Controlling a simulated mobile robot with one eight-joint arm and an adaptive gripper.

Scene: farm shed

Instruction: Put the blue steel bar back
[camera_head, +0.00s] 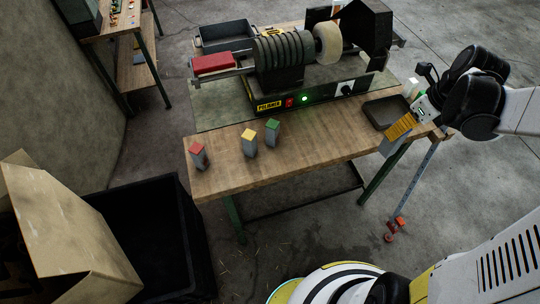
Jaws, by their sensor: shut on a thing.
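My gripper (408,122) is at the right end of the wooden bench, by the dark shallow tray (372,121). It is shut on a grey-blue bar (389,147), which shows below the yellow part of the gripper at the bench's front edge. Most of the bar is hidden, and no clear blue end shows. Three short grey steel bars stand upright on the front left of the bench: one with a red top (197,154), one with a yellow top (249,140), one with a green top (272,131).
The polisher (285,90), with a green light lit, fills the back of the bench (250,178). A grey tray (225,38) stands behind it. A black bin (160,230) and a cardboard box (65,235) are on the floor at left. The front middle of the bench is clear.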

